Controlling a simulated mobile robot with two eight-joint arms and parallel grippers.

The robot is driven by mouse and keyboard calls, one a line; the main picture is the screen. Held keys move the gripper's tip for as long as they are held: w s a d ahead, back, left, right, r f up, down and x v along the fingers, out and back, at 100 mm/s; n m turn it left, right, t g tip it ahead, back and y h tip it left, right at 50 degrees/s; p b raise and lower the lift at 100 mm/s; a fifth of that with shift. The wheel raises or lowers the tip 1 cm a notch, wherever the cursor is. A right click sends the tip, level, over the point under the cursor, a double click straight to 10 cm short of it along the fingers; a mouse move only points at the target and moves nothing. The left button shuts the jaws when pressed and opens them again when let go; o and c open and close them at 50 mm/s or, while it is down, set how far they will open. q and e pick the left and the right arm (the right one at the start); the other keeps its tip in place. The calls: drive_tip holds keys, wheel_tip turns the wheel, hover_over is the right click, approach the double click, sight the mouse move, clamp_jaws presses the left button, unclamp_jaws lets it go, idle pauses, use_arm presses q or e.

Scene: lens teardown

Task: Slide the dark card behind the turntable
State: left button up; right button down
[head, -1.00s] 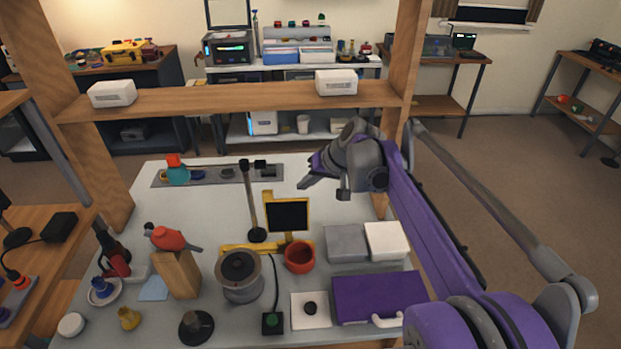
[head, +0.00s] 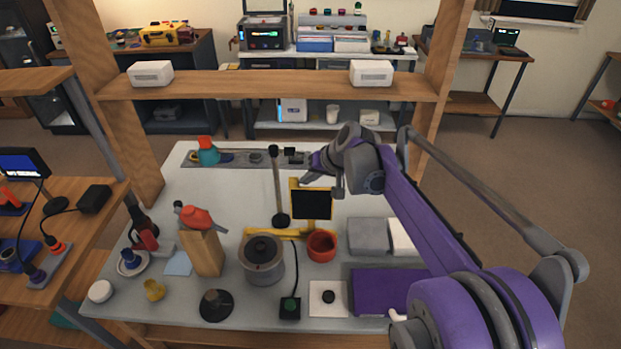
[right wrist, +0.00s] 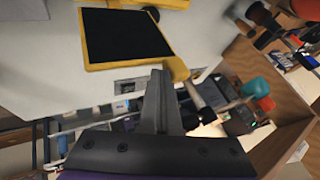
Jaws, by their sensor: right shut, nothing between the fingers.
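The dark card (head: 312,204) stands upright in a yellow frame near the middle of the table. In the right wrist view the dark card (right wrist: 123,36) fills the upper left, with its yellow rim. My right gripper (head: 306,181) is shut and empty, just above and beyond the card's top edge in the head view. Its closed fingers show in the right wrist view (right wrist: 160,76), close to the frame but seemingly apart from it. I cannot tell for sure which thing is the turntable; a grey round drum with a dark top (head: 262,259) stands in front of the card. My left gripper is out of view.
A grey tray strip (head: 240,158) with small items lies at the back. Wooden posts and a shelf bar (head: 260,85) frame the table.

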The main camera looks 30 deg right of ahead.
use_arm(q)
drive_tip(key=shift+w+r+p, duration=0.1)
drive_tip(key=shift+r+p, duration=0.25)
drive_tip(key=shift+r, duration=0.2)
use_arm(e)
drive_tip(key=w+a, duration=0.7)
drive_tip(key=a, duration=0.4)
drive_tip(key=shift+a, duration=0.3)
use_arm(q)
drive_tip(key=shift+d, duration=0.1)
